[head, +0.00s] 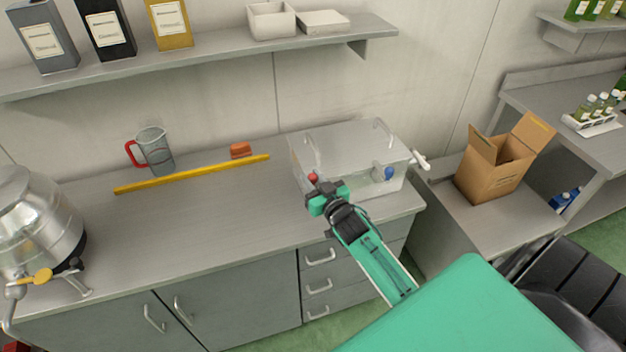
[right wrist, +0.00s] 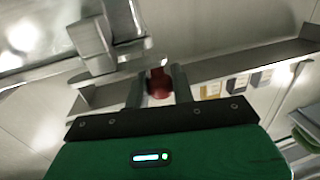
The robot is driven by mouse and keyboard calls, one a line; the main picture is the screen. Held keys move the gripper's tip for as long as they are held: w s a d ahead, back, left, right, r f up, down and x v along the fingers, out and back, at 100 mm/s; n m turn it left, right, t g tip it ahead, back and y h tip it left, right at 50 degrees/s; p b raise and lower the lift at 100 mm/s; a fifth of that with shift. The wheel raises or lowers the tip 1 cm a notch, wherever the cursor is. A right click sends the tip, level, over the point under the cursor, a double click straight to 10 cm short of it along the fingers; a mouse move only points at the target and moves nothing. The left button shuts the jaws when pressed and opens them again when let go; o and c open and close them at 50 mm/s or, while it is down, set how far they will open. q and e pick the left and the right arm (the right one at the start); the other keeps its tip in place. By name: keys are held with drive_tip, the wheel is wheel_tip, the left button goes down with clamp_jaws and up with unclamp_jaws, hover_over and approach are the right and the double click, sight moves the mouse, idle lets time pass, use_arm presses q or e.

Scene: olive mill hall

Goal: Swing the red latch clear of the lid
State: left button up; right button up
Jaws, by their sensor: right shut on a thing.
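The metal box with a lid (head: 345,141) stands at the right end of the counter. Its lid has two handles on top. The red latch (head: 312,177) is at the box's front left. My right gripper (head: 318,188) is at the box's front left corner, its jaws shut on the red latch, whose red knob (right wrist: 159,83) shows between the fingers in the right wrist view. A blue knob (head: 389,174) sits on the box's front right. The fingers hide part of the red latch, so how far it is turned is unclear. My left gripper is not in view.
A yellow bar (head: 192,174) lies on the counter with an orange block (head: 240,150) and a measuring jug (head: 153,151) behind it. A steel vessel (head: 38,225) stands far left. A cardboard box (head: 493,165) is to the right. The counter's middle is clear.

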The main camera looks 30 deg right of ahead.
drive_tip(key=shift+r, duration=0.15)
drive_tip(key=o, duration=0.9)
drive_tip(key=shift+s+a+b, duration=0.2)
drive_tip(key=shift+s+b, duration=1)
drive_tip(key=shift+s, duration=2.25)
drive_tip(key=shift+s+a+b, duration=0.15)
drive_tip(key=shift+s+b, duration=1.05)
drive_tip(key=shift+s, duration=2.2)
